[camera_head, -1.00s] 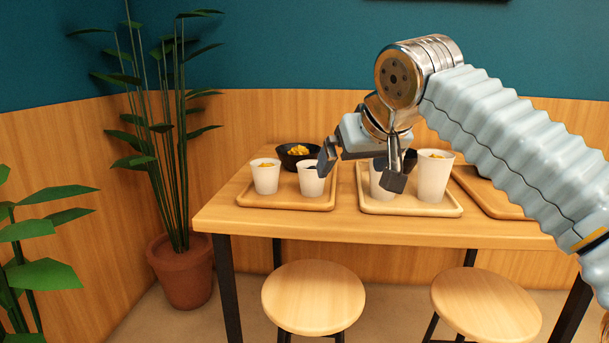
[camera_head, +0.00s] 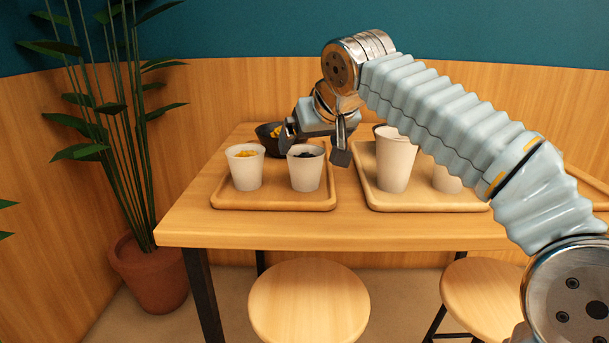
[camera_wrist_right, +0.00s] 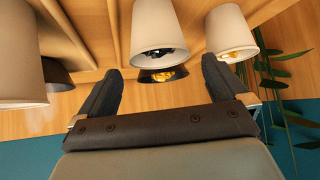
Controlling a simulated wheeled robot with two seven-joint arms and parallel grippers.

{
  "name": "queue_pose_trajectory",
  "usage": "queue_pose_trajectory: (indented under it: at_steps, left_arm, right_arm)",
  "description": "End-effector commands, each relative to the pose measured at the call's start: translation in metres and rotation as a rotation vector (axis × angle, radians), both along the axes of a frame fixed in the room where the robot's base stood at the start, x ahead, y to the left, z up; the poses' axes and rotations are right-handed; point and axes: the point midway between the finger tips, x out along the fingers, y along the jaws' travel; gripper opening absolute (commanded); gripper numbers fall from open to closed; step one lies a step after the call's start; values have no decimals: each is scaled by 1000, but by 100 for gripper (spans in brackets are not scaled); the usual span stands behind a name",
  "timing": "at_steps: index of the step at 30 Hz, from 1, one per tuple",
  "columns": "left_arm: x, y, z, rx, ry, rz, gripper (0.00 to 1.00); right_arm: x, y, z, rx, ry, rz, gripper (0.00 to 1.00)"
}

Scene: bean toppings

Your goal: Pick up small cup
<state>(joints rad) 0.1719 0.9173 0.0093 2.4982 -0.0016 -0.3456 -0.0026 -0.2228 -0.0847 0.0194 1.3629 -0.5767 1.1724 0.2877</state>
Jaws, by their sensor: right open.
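A small white cup with dark beans (camera_head: 305,170) stands upright on the left wooden tray (camera_head: 275,203). A small white cup with yellow topping (camera_head: 246,170) stands left of it. My right gripper (camera_head: 314,145) is open and empty, just above and behind the dark-bean cup, its fingers spread. In the right wrist view, which is upside down, the dark-bean cup (camera_wrist_right: 158,28) appears between the open fingers (camera_wrist_right: 161,70), apart from them. The yellow cup (camera_wrist_right: 230,32) is to the right there. My left gripper is not in view.
A dark bowl with yellow food (camera_head: 270,137) stands behind the cups, partly hidden by the gripper. The right tray (camera_head: 425,203) holds a taller white cup (camera_head: 394,165) and another cup (camera_head: 447,180) partly behind my arm. Stools (camera_head: 308,300) stand in front of the table.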

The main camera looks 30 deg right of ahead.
Motion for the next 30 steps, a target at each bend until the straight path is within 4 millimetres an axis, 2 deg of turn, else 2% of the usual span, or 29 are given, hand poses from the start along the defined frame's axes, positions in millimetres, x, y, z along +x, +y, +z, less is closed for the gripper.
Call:
queue_pose_trajectory:
  at_steps: [5,14,21,23,30]
  left_arm:
    - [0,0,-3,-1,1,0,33]
    - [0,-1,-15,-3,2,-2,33]
    - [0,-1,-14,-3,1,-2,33]
    - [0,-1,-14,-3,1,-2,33]
    - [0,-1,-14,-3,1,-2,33]
  right_arm:
    - [8,-2,-10,-1,0,-1,100]
    - [34,-6,-44,-1,2,0,100]
    - [39,-7,-46,0,-1,0,100]
    - [39,-7,-46,0,-1,0,94]
    - [39,-6,-46,0,-1,0,57]
